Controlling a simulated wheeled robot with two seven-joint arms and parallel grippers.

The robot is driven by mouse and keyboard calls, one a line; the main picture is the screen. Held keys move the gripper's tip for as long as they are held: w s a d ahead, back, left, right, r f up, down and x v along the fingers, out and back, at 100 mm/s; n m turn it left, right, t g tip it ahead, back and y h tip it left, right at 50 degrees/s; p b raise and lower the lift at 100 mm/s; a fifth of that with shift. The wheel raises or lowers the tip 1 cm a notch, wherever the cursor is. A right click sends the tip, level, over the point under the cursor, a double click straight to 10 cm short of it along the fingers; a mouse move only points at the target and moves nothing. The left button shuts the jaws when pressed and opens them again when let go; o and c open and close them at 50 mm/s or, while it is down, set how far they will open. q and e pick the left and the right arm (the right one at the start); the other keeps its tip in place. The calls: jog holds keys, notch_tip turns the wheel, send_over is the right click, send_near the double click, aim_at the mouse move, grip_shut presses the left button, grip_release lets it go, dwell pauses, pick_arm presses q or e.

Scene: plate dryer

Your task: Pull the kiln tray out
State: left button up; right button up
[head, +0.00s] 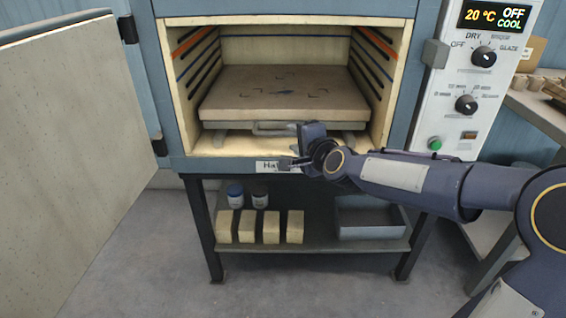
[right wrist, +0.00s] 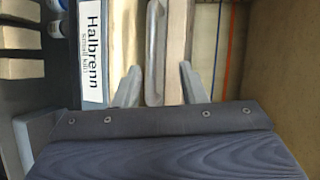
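The kiln tray (head: 285,95) is a thick pale slab inside the open kiln. Its grey bar handle (head: 272,129) is at the front edge, and the handle also shows in the right wrist view (right wrist: 154,45). My right gripper (head: 292,146) is at the kiln mouth, just right of and in front of the handle. In the right wrist view its two fingers (right wrist: 160,80) are apart with nothing held between them. My left gripper is not in view.
The kiln door (head: 75,150) stands wide open at the left. The control panel (head: 475,80) is at the right. Below the kiln, a shelf holds several pale blocks (head: 270,227), two jars (head: 236,196) and a grey bin (head: 370,220). Floor in front is clear.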

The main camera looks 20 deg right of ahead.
aim_at(284, 134)
jog(key=shift+m+t, duration=0.3)
jog(key=shift+m, duration=0.5)
jog(key=x, duration=0.3)
jog(key=f+x, duration=0.1)
jog(key=x, duration=0.3)
jog(key=d+f+x, duration=0.1)
jog(key=x, duration=0.2)
jog(key=shift+b, duration=0.35)
jog(key=shift+c, duration=0.4)
grip_shut()
